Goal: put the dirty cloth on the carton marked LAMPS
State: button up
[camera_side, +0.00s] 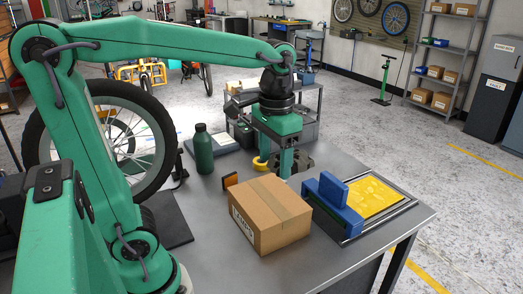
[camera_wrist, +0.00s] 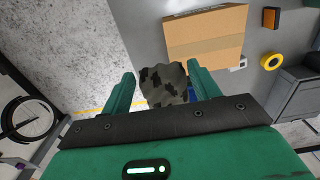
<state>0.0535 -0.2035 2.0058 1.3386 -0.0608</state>
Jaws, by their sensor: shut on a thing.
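The dirty cloth, grey with dark blotches, is between the two green fingers of my gripper in the wrist view (camera_wrist: 163,85). My gripper (camera_side: 279,163) is shut on it. In the side view the cloth (camera_side: 302,162) shows as a dark grey patch by the fingers, just behind the carton; whether it touches the table is unclear. A brown cardboard carton (camera_side: 270,213) stands closed on the grey table, in front of my gripper. It also shows in the wrist view (camera_wrist: 205,35), beyond the fingers.
The table's front right corner is clear.

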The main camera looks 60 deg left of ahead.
notch_tip(320, 180, down, 6)
jog(key=s, duration=0.1)
jog(key=shift+s, duration=0.3)
jog(key=shift+r, duration=0.1)
send_over(255, 203)
notch_tip(255, 203, down, 7)
jog(key=shift+a+r, duration=0.1)
jog(key=shift+a, duration=0.05)
jog(key=shift+f, duration=2.05)
jog(key=shift+f, duration=0.1)
jog(key=o, duration=0.5)
jog(key=shift+f, duration=0.1)
jog(key=o, duration=0.5)
